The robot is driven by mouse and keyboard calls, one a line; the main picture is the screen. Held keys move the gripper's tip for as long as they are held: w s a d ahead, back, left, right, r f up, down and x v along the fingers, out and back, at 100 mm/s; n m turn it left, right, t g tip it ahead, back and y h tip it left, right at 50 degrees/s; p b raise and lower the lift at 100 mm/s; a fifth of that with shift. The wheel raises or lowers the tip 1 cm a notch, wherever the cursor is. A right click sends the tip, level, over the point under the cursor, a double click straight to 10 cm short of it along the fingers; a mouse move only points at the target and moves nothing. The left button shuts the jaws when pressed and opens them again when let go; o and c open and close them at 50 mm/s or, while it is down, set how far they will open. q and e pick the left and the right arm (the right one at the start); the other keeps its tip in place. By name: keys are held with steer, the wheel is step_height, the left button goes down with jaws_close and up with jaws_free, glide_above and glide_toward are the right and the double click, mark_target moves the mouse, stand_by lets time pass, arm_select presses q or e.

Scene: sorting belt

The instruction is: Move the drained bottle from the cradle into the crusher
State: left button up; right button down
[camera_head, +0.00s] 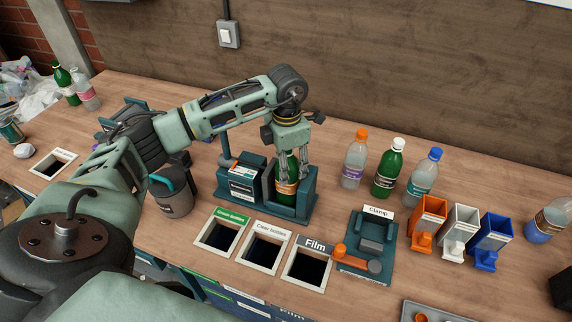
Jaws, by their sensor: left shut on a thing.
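My left gripper (291,166) points straight down and is shut on a green bottle (287,186) with an orange label. The bottle stands upright in a dark teal holder (308,205), which looks like the cradle. The gripper fingers hide the bottle's upper part, and the holder hides its base. I cannot tell whether the bottle is empty. A teal device with a small panel (243,184) stands directly left of the holder; I cannot tell if it is the crusher. My right gripper is not in view.
Labelled openings for green bottles (221,235), clear bottles (262,251) and film (308,267) lie in front. A clamp (368,247) stands to the right. An orange-capped bottle (354,164), a white-capped bottle (387,172) and a blue-capped bottle (422,178) stand behind it.

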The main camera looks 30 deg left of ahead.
arm_select(q)
steer(key=shift+s+f, duration=0.4)
steer(key=shift+f, duration=0.4)
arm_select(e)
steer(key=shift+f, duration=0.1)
arm_select(q)
steer(key=o, duration=1)
steer(key=shift+w+d, duration=0.1)
steer(key=shift+c, duration=0.2)
steer(key=shift+o, duration=0.9)
steer(key=shift+w+f, duration=0.1)
steer(key=shift+w, duration=0.05)
steer(key=shift+o, duration=0.4)
steer(key=shift+w, duration=0.2)
steer(key=shift+a, duration=0.2)
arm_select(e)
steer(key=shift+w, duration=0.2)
arm_select(q)
steer(key=r, duration=1.2)
steer(key=shift+d+r, duration=0.15)
steer(key=shift+d, duration=0.05)
